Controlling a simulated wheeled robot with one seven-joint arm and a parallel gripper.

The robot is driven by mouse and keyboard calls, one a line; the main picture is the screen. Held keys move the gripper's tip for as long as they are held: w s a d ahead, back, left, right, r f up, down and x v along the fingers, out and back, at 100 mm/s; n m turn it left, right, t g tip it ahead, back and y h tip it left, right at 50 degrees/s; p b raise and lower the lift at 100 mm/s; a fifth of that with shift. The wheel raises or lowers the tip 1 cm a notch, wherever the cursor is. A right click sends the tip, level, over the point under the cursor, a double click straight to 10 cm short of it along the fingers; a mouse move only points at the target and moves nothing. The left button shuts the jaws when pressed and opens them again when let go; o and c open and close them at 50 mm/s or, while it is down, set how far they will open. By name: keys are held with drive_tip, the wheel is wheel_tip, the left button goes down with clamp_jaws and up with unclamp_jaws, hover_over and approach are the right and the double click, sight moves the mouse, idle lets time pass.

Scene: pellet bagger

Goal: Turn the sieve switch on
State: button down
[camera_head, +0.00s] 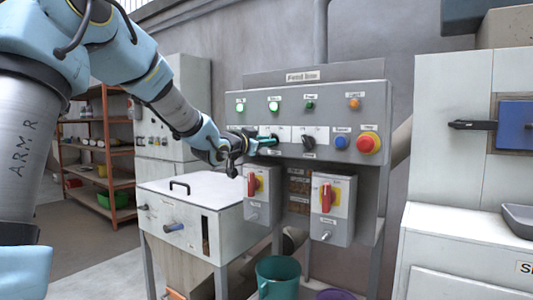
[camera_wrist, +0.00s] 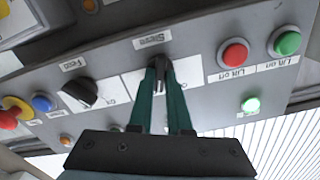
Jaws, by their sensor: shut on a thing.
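The sieve switch (camera_wrist: 159,64) is a black rotary knob under a "Sieve" label (camera_wrist: 152,38), on a white plate of the grey control panel (camera_head: 290,96). My gripper (camera_wrist: 162,68) has its two green fingers closed on the knob from either side. In the head view my gripper (camera_head: 270,140) reaches the panel from the left and covers most of this knob. The fingers hide part of the knob, and I cannot tell clearly which mark it points to.
The feed knob (camera_head: 308,142) sits close to the right, then a blue button (camera_head: 341,142) and a red stop button (camera_head: 369,144). Red (camera_wrist: 233,53) and green (camera_wrist: 285,42) lift buttons lie on the other side. Red-handled switch boxes (camera_head: 327,197) hang below. A white cabinet (camera_head: 195,205) stands below my arm.

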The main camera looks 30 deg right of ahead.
drive_tip(key=shift+m+b, duration=0.85)
drive_tip(key=shift+m, duration=0.15)
drive_tip(key=c, duration=0.9)
unclamp_jaws()
drive_tip(key=shift+o, duration=0.2)
drive_tip(key=b+v, duration=0.1)
drive_tip(key=v, duration=1)
